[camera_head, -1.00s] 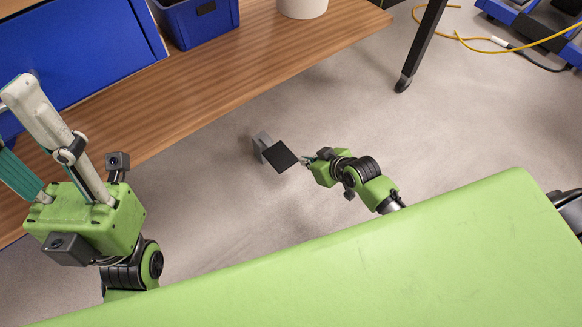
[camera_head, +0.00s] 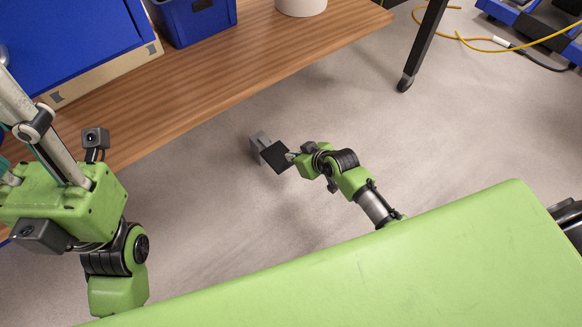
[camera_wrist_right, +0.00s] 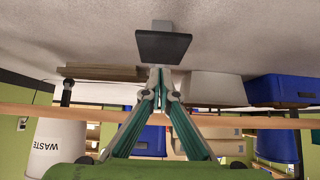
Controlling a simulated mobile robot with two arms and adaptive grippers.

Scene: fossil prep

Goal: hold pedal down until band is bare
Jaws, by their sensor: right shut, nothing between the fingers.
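The pedal is a black plate (camera_head: 275,158) on a grey base (camera_head: 259,143) on the floor. In the right wrist view the black plate (camera_wrist_right: 163,46) is just beyond the fingertips. My right gripper (camera_head: 291,156) is shut and empty, with its tips at the plate's right edge. In the wrist view its tips (camera_wrist_right: 160,70) meet there; I cannot tell whether they touch the plate. My left gripper (camera_head: 35,135) is at the left edge, partly cut off, with its fingertips out of view. I cannot make out the band.
A wooden table (camera_head: 190,108) crosses the upper left, with blue bins (camera_head: 195,20) and a white container (camera_head: 300,6) on it. A dark table leg (camera_head: 422,45) stands on the floor. A yellow cable (camera_head: 455,35) lies at upper right. Floor around the pedal is clear.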

